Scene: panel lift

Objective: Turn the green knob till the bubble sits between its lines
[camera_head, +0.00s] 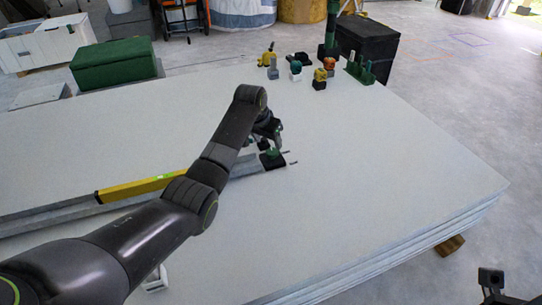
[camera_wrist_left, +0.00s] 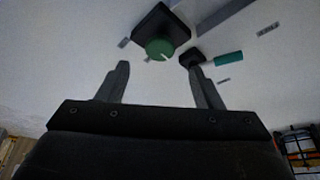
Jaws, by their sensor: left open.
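The green knob (camera_wrist_left: 159,49) has a pale pointer mark and sits on a dark square base (camera_wrist_left: 163,20). In the head view the knob (camera_head: 272,152) is at the end of a grey rail, partly behind my left gripper (camera_head: 269,138). In the left wrist view my left gripper (camera_wrist_left: 156,72) is open and empty. Its fingertips point at the knob, which lies just beyond them, apart from both. A yellow level (camera_head: 140,187) lies along the rail with a small bright green vial (camera_head: 161,177). The bubble and its lines are too small to make out. My right gripper (camera_head: 492,282) shows dimly at the lower right edge.
The rail lies on a wide stack of pale panels (camera_head: 400,190). Several small tools (camera_head: 320,78) and a green rack (camera_head: 359,70) stand at the back edge. A green box (camera_head: 112,62) is behind the stack on the left. The panel's right side is clear.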

